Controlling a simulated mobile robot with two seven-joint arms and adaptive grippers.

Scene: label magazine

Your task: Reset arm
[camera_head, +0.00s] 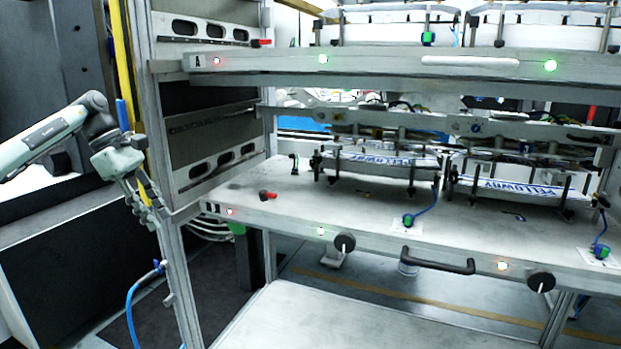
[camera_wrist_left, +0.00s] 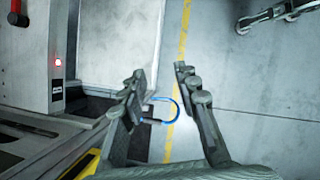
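My left arm comes in from the left in the head view. My left gripper (camera_head: 147,208) hangs beside the left front post of the label magazine, fingers pointing down and to the right. In the left wrist view, the fingers of my left gripper (camera_wrist_left: 160,80) are spread apart with nothing between them. The floor and a blue hose show beyond the gap. My right gripper is in neither view.
The magazine's upper shelf (camera_head: 400,66) and lower shelf (camera_head: 300,200) stand to the right, the lower one with label stacks (camera_head: 385,158). A black handle (camera_head: 440,266) sticks out in front. A blue hose (camera_head: 133,300) hangs by the post (camera_head: 180,290). A yellow line (camera_wrist_left: 178,70) crosses the floor.

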